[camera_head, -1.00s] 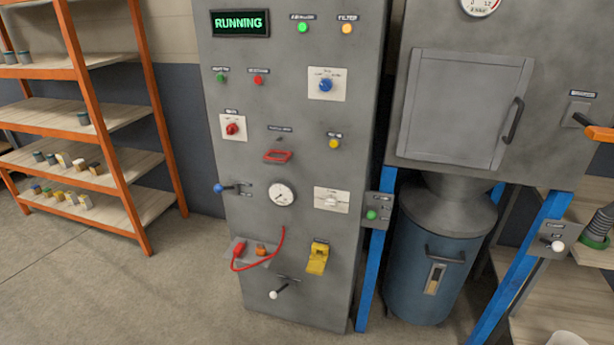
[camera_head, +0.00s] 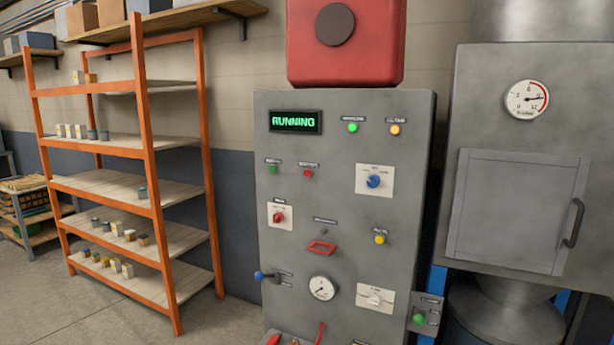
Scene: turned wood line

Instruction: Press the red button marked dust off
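The grey control cabinet (camera_head: 345,240) stands upright in the middle of the view. A small red button (camera_head: 307,174) sits on its upper left face, right of a green button (camera_head: 272,169). Each has a small label above it, too blurred to read surely. The green display (camera_head: 295,122) at the top left of the cabinet reads RUNNING. My gripper is not in view, and nothing covers the red button.
Other controls are near: a red knob (camera_head: 278,217), a blue knob (camera_head: 374,181), a yellow button (camera_head: 380,238), a red-framed part (camera_head: 321,248) and a gauge (camera_head: 322,288). An orange-framed shelf (camera_head: 150,180) stands left, a grey machine with a door (camera_head: 515,215) right.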

